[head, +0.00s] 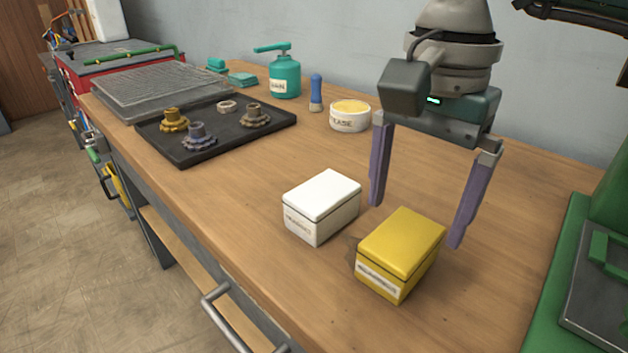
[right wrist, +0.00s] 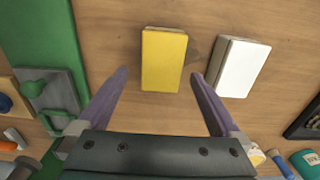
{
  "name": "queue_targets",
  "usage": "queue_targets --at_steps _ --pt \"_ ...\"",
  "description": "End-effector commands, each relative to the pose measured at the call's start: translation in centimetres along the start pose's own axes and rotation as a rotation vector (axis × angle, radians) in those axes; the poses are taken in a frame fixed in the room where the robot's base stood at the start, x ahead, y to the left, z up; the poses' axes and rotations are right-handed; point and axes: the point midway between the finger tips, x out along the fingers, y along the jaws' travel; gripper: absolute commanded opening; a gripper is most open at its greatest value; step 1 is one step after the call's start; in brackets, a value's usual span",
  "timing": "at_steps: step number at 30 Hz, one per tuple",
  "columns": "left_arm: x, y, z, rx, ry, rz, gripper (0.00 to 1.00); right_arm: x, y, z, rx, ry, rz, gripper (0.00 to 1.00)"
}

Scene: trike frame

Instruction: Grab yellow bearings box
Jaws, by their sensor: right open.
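The yellow bearings box (head: 401,252) sits closed on the wooden workbench, with a label on its front face. It also shows in the right wrist view (right wrist: 164,59), ahead of the fingers and between their lines. My right gripper (head: 416,218) is open and empty, its two purple fingers pointing down above the bench just behind the yellow box. In the right wrist view the open fingers (right wrist: 160,80) do not touch the box. My left gripper is not in view.
A white box (head: 323,205) stands close to the left of the yellow box. A black tray (head: 180,151) with several gears, a grease tub (head: 350,115), a blue-handled brush (head: 316,93) and a teal can (head: 284,77) are farther back. A green machine (head: 575,270) borders the right.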

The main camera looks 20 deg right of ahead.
Motion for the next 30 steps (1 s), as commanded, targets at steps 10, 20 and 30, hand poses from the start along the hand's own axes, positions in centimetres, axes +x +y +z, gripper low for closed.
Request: queue_targets --at_steps 10,20,30 --pt "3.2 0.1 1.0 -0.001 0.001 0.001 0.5 5.0 -0.2 0.3 0.001 -0.003 0.0 1.0" --pt "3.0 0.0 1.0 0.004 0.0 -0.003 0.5 4.9 -0.2 0.3 0.001 -0.003 -0.002 0.89" --pt "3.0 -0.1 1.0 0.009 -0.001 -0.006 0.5 4.9 -0.2 0.3 0.0 -0.003 -0.002 0.51"
